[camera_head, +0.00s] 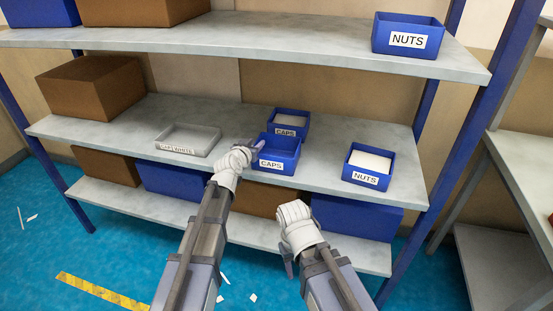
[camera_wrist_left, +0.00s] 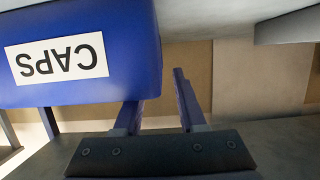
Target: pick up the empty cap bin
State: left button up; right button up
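The front blue CAPS bin (camera_head: 285,158) stands on the middle shelf, and its visible inside looks blue and empty. A second CAPS bin (camera_head: 291,117) stands behind it with pale contents. My left gripper (camera_head: 257,146) is at the left side of the front bin. In the left wrist view the CAPS bin (camera_wrist_left: 130,40) appears upside down at the left, and my left gripper (camera_wrist_left: 160,95) has its fingers apart with nothing clearly between them. One finger overlaps the bin's corner; contact cannot be told. My right gripper (camera_head: 289,262) hangs low before the shelf, its fingers too small to judge.
A white-grey labelled tray (camera_head: 188,141) sits left of my left gripper. A NUTS bin (camera_head: 367,167) with pale contents stands to the right. Another NUTS bin (camera_head: 407,36) is on the top shelf (camera_head: 240,36). Brown and blue boxes fill the lower shelf.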

pick_arm(q)
jog(key=shift+x, duration=0.85)
jog(key=shift+s, duration=0.1)
grip_shut()
dwell(0.6)
